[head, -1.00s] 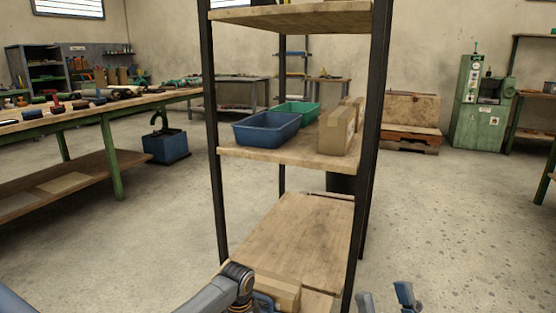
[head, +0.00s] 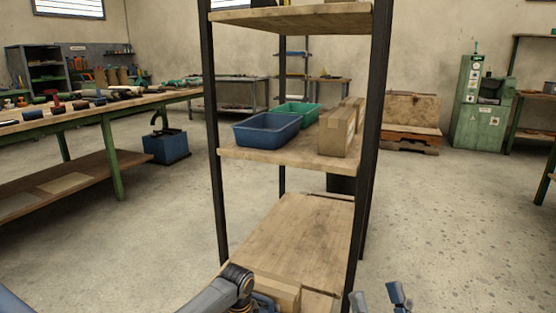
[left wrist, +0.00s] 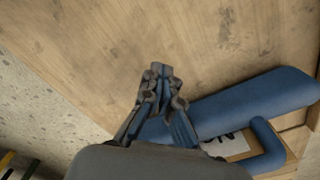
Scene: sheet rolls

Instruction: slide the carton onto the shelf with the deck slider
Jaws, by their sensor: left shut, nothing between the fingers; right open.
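A brown carton (head: 280,292) sits low at the near end of the shelf's bottom deck (head: 300,225). In the left wrist view its cardboard (left wrist: 292,142) shows at the right, partly covered by a blue bar with a curved arm (left wrist: 255,102). The blue piece may be the deck slider; I cannot tell for certain. My left gripper (left wrist: 160,72) is shut and empty, over the wooden deck and beside the blue bar; whether they touch is unclear. In the head view its fingers are hidden or out of frame. My right gripper (head: 377,297) is open and empty, right of the near shelf post.
The shelf's black posts (head: 362,190) stand close to both arms. The middle deck holds a blue bin (head: 267,131), a green bin (head: 298,113) and cartons (head: 337,132). A workbench (head: 110,108) stands left. Open floor (head: 450,220) lies to the right.

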